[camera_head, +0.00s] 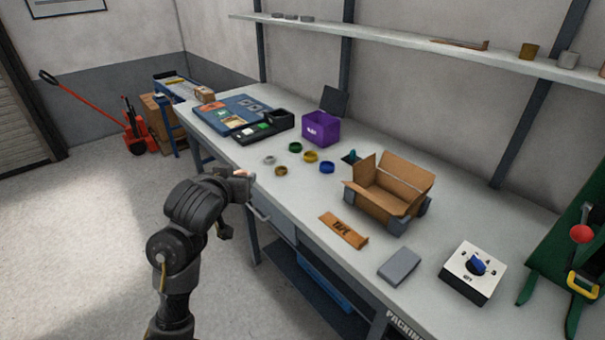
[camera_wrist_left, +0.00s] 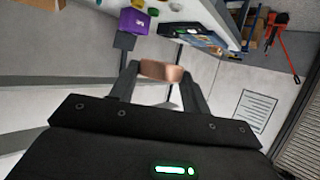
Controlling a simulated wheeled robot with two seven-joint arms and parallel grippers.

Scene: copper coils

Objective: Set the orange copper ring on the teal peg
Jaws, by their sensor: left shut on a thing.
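The orange copper ring (camera_wrist_left: 162,72) is held between the two fingers of my left gripper (camera_wrist_left: 160,84) in the left wrist view. In the head view, my left gripper (camera_head: 238,176) is in front of the bench's near edge, left of the loose rings. Only a small bit of the copper ring shows there. The teal peg (camera_head: 351,155) stands on a dark base on the bench, left of the open cardboard box, well away to the right of my left gripper. My right gripper is in neither view.
Loose rings lie on the bench: silver (camera_head: 270,160), green (camera_head: 295,147), yellow (camera_head: 311,157), blue (camera_head: 327,167) and brass (camera_head: 281,171). A purple bin (camera_head: 321,130) stands behind them. The open cardboard box (camera_head: 388,193) sits right of the peg. A tape-marked flat piece (camera_head: 343,232) lies in front.

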